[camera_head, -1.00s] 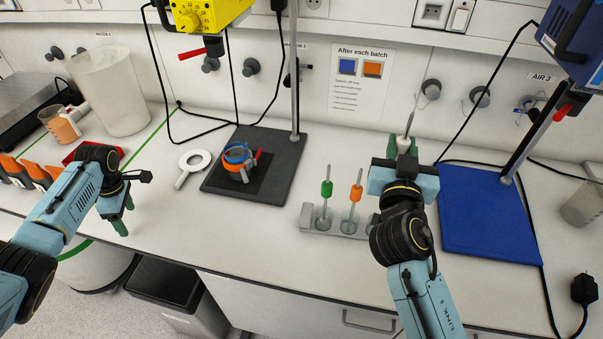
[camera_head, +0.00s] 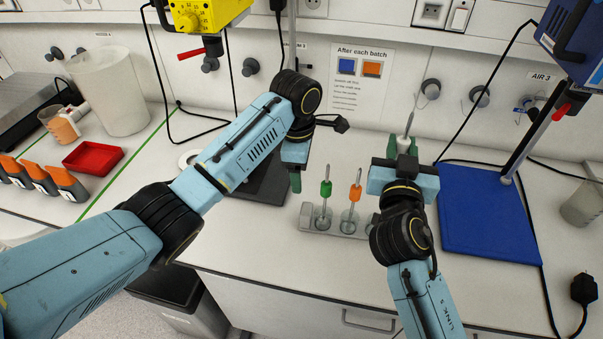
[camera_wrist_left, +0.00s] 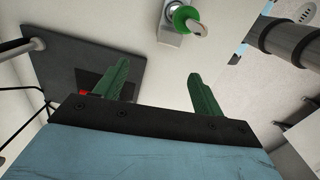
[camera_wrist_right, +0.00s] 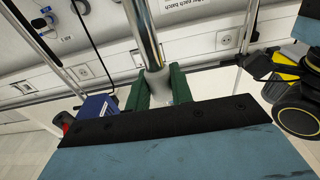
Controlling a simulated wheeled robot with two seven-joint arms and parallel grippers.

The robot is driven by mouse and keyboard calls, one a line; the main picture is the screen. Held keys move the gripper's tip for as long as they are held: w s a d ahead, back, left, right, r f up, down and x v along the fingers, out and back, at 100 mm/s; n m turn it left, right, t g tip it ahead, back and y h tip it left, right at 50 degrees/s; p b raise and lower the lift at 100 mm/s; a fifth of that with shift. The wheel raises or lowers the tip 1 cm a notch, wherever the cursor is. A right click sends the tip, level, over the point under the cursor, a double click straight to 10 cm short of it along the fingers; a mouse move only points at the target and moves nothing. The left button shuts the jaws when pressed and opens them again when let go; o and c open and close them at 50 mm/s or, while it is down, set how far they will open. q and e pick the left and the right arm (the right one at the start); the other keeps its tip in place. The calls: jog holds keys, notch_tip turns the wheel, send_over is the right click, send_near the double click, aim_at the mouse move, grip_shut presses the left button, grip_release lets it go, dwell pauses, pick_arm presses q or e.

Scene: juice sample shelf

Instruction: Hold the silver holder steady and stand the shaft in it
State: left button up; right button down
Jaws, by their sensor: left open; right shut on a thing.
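The silver holder (camera_head: 306,217) lies on the bench in the head view, a low grey bar. A green-collared shaft (camera_head: 326,188) and an orange-collared shaft (camera_head: 357,189) stand upright in its cups. My right gripper (camera_head: 404,155) is shut on a metal shaft with a white-grey collar (camera_head: 407,132), behind and right of the holder. That collar (camera_wrist_right: 157,86) sits between the green fingers in the right wrist view. My left gripper (camera_head: 295,180) is open and empty, just left of and behind the holder. The holder's end (camera_wrist_left: 172,42) shows beyond the left fingers (camera_wrist_left: 158,70).
A dark stand base (camera_head: 265,183) lies behind my left arm, which hides most of it. A blue stand base (camera_head: 490,215) is right of my right gripper. A red tray (camera_head: 93,158) and several orange-capped bottles (camera_head: 40,176) stand at the left. The bench front is clear.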

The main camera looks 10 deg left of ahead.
jog(key=shift+a, duration=0.1)
pick_arm(q)
jog(key=f, duration=0.8)
jog(key=s+f, duration=0.1)
jog(key=f, duration=0.3)
jog(key=shift+d+f, duration=0.25)
jog(key=shift+f, duration=0.15)
jog(key=c, duration=1.4)
jog(key=shift+o, duration=0.2)
